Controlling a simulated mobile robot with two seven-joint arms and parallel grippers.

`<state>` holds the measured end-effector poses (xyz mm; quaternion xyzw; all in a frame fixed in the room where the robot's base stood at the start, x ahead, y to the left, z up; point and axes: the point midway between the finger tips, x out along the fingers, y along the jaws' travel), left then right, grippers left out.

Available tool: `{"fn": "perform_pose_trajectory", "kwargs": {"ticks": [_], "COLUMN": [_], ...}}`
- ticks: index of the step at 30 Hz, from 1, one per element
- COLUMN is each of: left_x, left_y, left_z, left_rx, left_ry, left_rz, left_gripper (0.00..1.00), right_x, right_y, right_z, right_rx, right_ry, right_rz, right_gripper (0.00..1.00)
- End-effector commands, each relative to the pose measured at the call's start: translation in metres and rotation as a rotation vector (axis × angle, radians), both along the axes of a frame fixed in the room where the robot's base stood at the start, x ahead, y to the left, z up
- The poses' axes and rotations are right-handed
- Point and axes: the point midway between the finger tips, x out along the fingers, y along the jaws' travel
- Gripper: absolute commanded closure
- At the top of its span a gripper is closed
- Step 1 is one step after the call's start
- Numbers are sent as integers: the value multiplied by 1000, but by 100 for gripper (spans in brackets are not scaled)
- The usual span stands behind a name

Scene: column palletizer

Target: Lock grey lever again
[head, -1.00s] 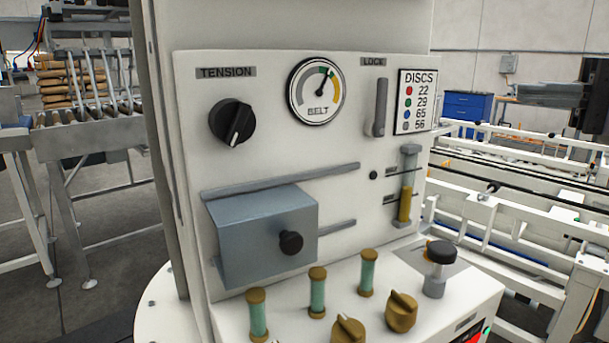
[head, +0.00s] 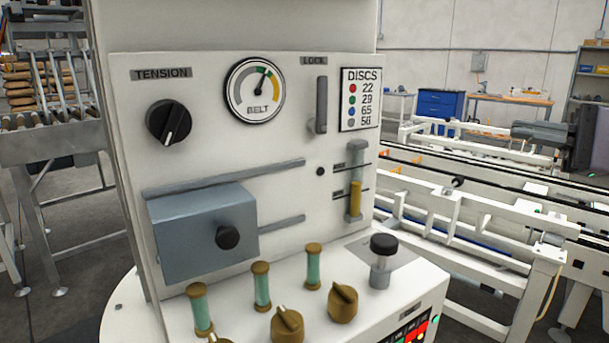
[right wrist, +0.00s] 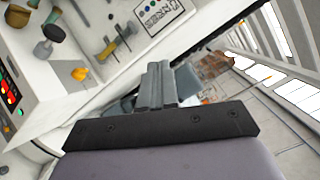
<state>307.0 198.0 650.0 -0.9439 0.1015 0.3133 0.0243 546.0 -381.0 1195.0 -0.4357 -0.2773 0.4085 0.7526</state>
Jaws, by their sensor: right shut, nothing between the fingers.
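The grey lever (head: 321,104) stands upright below the LOCK label (head: 314,61) on the white panel (head: 290,140). My right gripper (head: 516,130) is at the right of the head view, well to the right of the lever and apart from the panel. In the right wrist view its fingers (right wrist: 163,68) are shut together with nothing between them. I cannot make out the lever in the right wrist view. My left gripper is not in view.
The DISCS sign (head: 360,98) is just right of the lever, and a sight tube (head: 356,185) is below. A black-topped knob (head: 383,262) and brown knobs (head: 342,303) stick up from the console. White conveyor frames (head: 470,215) stand to the right.

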Motion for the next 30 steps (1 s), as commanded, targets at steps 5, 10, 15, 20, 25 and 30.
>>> {"fn": "perform_pose_trajectory", "kwargs": {"ticks": [5, 10, 15, 20, 25, 30], "left_x": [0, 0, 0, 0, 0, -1], "left_y": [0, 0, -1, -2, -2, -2], "left_z": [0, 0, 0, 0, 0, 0], "left_rx": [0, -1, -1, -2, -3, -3], "left_ry": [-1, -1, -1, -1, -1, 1], "left_rz": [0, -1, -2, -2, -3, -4], "left_gripper": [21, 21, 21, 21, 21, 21], "right_x": [14, 20, 17, 3, -25, -71], "right_y": [14, 21, 23, 23, 21, 18], "right_z": [-58, -116, -179, -245, -319, -394], "right_rx": [295, 601, 928, 1254, 1632, 2043], "right_ry": [319, 637, 960, 1255, 1542, 1770], "right_rz": [-25, -59, -107, -175, -282, -438], "right_gripper": [100, 100, 100, 100, 100, 100]}}
